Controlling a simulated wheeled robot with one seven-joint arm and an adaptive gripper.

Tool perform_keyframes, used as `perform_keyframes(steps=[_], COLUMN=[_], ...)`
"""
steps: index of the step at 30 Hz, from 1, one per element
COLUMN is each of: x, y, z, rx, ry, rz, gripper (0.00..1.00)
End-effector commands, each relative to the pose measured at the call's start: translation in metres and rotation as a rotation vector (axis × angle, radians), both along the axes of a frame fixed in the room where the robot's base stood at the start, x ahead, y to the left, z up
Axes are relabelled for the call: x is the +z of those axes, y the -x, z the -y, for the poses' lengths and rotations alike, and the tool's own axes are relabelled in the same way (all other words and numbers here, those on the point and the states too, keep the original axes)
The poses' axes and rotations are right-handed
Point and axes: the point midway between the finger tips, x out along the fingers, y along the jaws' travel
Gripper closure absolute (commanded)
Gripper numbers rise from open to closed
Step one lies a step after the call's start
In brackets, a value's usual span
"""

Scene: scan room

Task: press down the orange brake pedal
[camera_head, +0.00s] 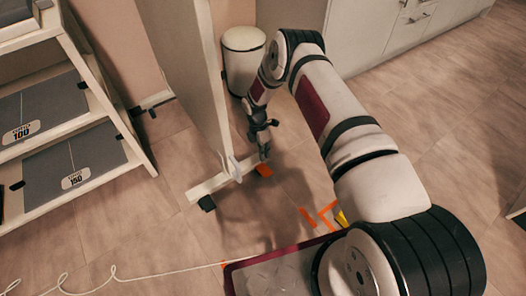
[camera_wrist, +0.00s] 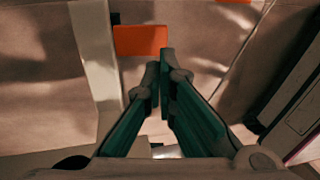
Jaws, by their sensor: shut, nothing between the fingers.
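The orange brake pedal (camera_head: 264,170) sits low at the foot of a pale upright panel (camera_head: 196,90), close to the floor. It also shows in the wrist view as an orange rectangle (camera_wrist: 140,40) just beyond my fingertips and slightly left. My gripper (camera_head: 265,155) points down just above the pedal in the head view. In the wrist view its dark green fingers (camera_wrist: 160,66) are shut with nothing between them. The fingertips appear near the pedal's near right edge; whether they touch it I cannot tell.
The panel's base bar (camera_head: 215,184) ends in a dark caster (camera_head: 207,203). A shelf rack (camera_head: 95,85) stands left and a white bin (camera_head: 243,60) behind. Orange tape (camera_head: 325,214) marks the floor to the right. A white cable (camera_head: 130,275) crosses the front floor.

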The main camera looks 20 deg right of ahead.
Motion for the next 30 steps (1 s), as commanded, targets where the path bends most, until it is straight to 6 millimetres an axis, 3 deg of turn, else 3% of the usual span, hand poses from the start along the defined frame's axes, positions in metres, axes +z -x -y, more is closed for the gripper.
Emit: perform_keyframes(steps=[6, 13, 19, 30], x=[-0.046, -0.077, -0.087, -0.087], y=[0.011, 0.018, 0.02, 0.02], z=[0.003, 0.006, 0.007, 0.007], rx=[0.0, 0.001, 0.002, 0.001], ry=[-0.001, 0.0, 0.0, 0.0], rz=[-0.001, 0.001, 0.002, 0.003], gripper=[1.0, 1.0, 1.0, 1.0])
